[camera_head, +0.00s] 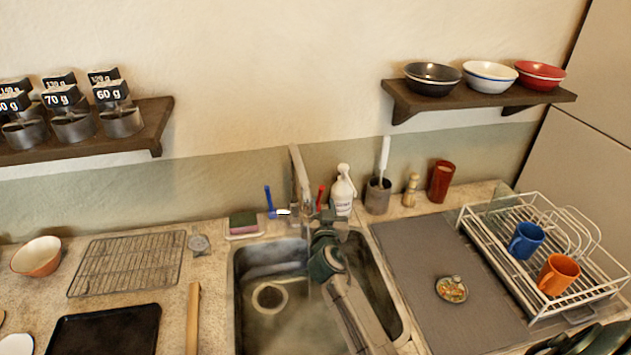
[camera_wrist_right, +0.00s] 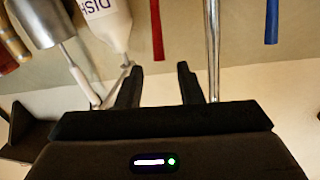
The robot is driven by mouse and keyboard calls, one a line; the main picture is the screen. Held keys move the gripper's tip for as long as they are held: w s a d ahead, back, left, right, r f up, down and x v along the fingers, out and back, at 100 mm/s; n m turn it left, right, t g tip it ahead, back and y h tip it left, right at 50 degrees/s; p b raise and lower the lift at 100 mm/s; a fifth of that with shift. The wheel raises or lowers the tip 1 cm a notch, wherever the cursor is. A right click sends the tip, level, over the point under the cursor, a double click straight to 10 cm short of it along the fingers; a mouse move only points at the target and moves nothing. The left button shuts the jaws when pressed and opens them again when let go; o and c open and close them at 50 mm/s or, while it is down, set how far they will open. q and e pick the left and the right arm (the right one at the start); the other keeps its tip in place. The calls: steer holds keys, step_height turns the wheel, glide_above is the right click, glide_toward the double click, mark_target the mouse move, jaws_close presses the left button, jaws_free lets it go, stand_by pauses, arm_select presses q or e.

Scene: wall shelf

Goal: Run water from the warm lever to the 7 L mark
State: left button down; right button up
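The warm lever is the red lever (camera_head: 321,197) right of the tap (camera_head: 300,178); the blue lever (camera_head: 269,201) stands to its left. In the right wrist view the red lever (camera_wrist_right: 157,30) lines up with the gap between my fingers, apparently beyond the tips; contact cannot be told. My right gripper (camera_head: 327,218) is open at the tap, also in the wrist view (camera_wrist_right: 160,82). A faint pale streak below the tap looks like water. The sink (camera_head: 238,300) has a hazy bottom with a round drain (camera_head: 270,296). No litre marks are readable. My left gripper is out of view.
A white soap bottle (camera_head: 342,192) stands close right of the red lever. A utensil cup (camera_head: 378,196) is beyond it. A sponge (camera_head: 243,222) lies left of the tap. A dish rack (camera_head: 590,285) with two mugs is at right. My right arm crosses the sink.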

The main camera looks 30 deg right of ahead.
mark_target(322, 191)
steer(key=p+x, duration=0.2)
steer(key=x, duration=0.5)
steer(key=shift+w+d, duration=0.25)
steer(key=shift+w, duration=0.05)
steer(key=shift+w+d, duration=0.15)
steer(key=shift+w, duration=0.5)
steer(key=shift+d+f, duration=0.1)
jaws_close()
